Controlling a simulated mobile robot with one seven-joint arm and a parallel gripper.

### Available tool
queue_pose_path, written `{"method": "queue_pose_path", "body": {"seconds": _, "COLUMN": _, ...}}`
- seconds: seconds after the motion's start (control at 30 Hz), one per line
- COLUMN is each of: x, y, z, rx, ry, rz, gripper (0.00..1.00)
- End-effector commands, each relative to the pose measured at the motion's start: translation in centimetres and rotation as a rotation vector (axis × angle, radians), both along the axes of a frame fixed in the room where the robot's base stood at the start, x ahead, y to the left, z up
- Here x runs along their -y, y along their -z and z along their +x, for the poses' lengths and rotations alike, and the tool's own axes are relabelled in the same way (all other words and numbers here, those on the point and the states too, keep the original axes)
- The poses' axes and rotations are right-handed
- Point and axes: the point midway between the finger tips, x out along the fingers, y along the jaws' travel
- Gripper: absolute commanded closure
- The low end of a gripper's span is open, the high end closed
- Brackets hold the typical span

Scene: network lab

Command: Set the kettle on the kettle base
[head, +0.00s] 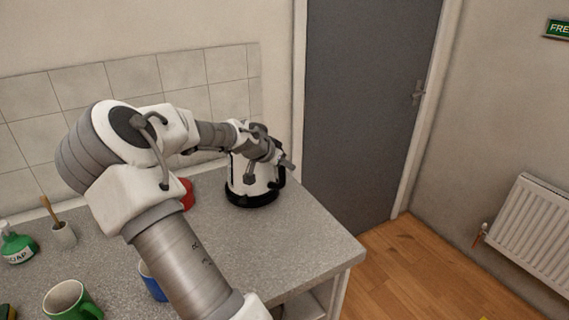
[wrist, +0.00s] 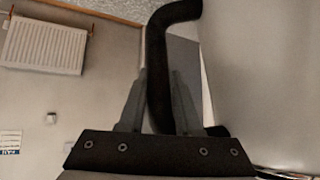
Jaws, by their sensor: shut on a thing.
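The white kettle (head: 243,178) stands upright near the back right of the grey worktop. My gripper (head: 284,162) is at its right side, level with its upper part. In the wrist view, my gripper (wrist: 160,90) is shut on the kettle's black handle (wrist: 160,60), with a finger on each side of it. The pale kettle body (wrist: 255,80) fills the right of that view. A black disc, which looks like the kettle base (head: 251,200), shows directly under the kettle. I cannot tell whether the kettle rests fully on it. My wrist hides the kettle's top.
A red item (head: 187,194), partly hidden by my arm, is left of the kettle. A green mug (head: 72,302), a blue mug (head: 152,284) and a soap bottle (head: 17,245) stand at the left and front. The worktop (head: 300,235) right of my arm is clear up to its edge.

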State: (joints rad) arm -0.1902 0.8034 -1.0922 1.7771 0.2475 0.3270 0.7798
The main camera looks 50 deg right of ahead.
Motion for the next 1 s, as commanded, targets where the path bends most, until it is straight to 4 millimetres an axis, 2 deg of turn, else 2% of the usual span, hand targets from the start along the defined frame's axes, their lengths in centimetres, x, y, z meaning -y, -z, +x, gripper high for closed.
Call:
{"method": "queue_pose_path", "body": {"seconds": 0.47, "x": 0.1, "y": 0.5, "z": 0.1, "rx": 0.009, "ry": 0.001, "rz": -0.005, "gripper": 1.00}}
{"method": "queue_pose_path", "body": {"seconds": 0.5, "x": 0.1, "y": 0.5, "z": 0.1, "rx": 0.009, "ry": 0.001, "rz": -0.005, "gripper": 0.64}}
{"method": "queue_pose_path", "body": {"seconds": 0.57, "x": 0.1, "y": 0.5, "z": 0.1, "rx": 0.008, "ry": 0.001, "rz": -0.004, "gripper": 0.55}}
{"method": "queue_pose_path", "body": {"seconds": 0.77, "x": -0.1, "y": 1.0, "z": -0.1, "rx": -0.006, "ry": 0.000, "rz": 0.003, "gripper": 0.55}}
{"method": "queue_pose_path", "body": {"seconds": 1.0, "x": -1.0, "y": -0.2, "z": -0.1, "rx": -0.002, "ry": -0.002, "rz": 0.002, "gripper": 0.55}}
